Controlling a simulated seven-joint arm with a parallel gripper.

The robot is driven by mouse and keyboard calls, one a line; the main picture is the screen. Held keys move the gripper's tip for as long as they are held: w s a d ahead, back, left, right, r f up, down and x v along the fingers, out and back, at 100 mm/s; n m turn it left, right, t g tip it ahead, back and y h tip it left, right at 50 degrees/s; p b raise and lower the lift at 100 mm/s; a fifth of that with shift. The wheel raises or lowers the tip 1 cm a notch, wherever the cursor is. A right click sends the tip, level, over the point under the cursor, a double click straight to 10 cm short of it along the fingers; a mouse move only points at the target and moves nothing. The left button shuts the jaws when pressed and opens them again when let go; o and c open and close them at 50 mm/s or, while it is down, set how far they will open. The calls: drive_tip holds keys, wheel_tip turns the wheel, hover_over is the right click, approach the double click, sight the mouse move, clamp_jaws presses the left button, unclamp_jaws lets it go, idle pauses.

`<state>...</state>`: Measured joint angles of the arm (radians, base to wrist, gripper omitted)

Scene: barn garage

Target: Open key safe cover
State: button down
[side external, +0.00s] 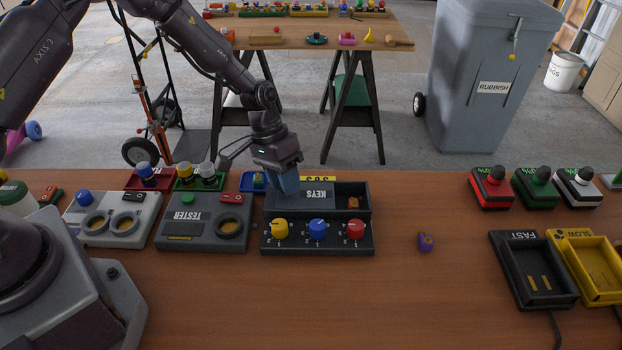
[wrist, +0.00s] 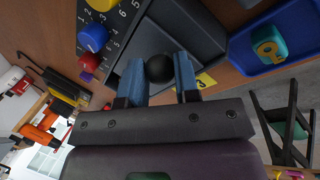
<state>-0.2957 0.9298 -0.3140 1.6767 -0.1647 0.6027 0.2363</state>
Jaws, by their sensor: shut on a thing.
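The key safe (side external: 336,247) is a black box in the middle of the bench, with yellow (side external: 280,229), blue (side external: 317,229) and red (side external: 355,229) dials along its front. Its dark grey cover (side external: 314,201), lettered KEYS, lies over the left part of the box. The right part is uncovered, and a small orange-brown thing (side external: 353,203) shows inside. My gripper (side external: 287,188) is at the cover's left part. In the wrist view its blue fingers (wrist: 159,66) are shut on a round black knob (wrist: 158,70). The fingers hide part of the cover in both views.
The grey tester (side external: 204,238) stands close left of the safe. A blue tray (side external: 252,182) sits behind its left corner. A small purple thing (side external: 425,242) lies to the right. Black (side external: 533,270) and yellow trays are farther right.

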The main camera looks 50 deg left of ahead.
drive_tip(key=s+a, duration=0.2)
drive_tip(key=shift+s+a, duration=0.3)
drive_tip(key=shift+a, duration=0.05)
drive_tip(key=c, duration=1.1)
unclamp_jaws()
drive_tip(key=shift+r, duration=0.15)
drive_tip(key=v, duration=1.2)
drive_tip(key=shift+a+r, duration=0.1)
drive_tip(key=shift+r, duration=0.25)
